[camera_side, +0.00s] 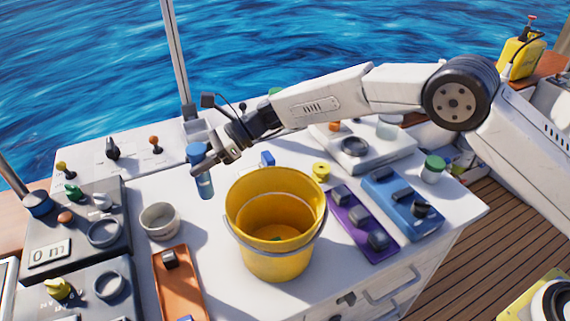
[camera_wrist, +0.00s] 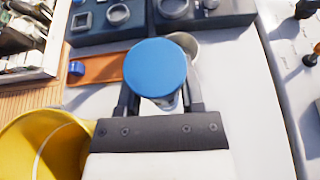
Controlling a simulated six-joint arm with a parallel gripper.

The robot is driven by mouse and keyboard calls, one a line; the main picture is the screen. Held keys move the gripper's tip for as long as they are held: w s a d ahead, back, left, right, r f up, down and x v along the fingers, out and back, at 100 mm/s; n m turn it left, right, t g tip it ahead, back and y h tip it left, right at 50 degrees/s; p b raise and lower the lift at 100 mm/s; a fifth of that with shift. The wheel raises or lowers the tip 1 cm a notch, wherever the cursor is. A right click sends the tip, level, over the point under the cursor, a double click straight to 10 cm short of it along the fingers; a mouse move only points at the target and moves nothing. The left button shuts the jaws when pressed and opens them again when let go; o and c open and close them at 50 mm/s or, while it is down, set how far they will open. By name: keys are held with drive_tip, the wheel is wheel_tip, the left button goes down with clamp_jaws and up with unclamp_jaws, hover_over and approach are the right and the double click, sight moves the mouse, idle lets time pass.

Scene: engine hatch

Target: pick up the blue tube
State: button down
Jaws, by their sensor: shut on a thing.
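The blue tube (camera_side: 205,186) is upright, with a blue cap on top, in the side view left of the yellow bucket. In the wrist view its round blue cap (camera_wrist: 155,68) fills the space between the two fingers. My gripper (camera_side: 203,166) is shut on the tube just below the cap; it also shows in the wrist view (camera_wrist: 157,98). The tube's lower end shows below the gripper, and I cannot tell whether it touches the white counter (camera_side: 215,265).
A yellow bucket (camera_side: 275,258) stands right of the tube. A grey cup (camera_side: 160,222) stands to its left. An orange panel (camera_side: 178,290), a purple panel (camera_side: 362,225) and a blue panel (camera_side: 402,202) lie on the counter. Dark control boxes (camera_side: 75,232) are at the left.

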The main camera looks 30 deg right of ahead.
drive_tip(key=shift+r, duration=0.45)
idle(0.3)
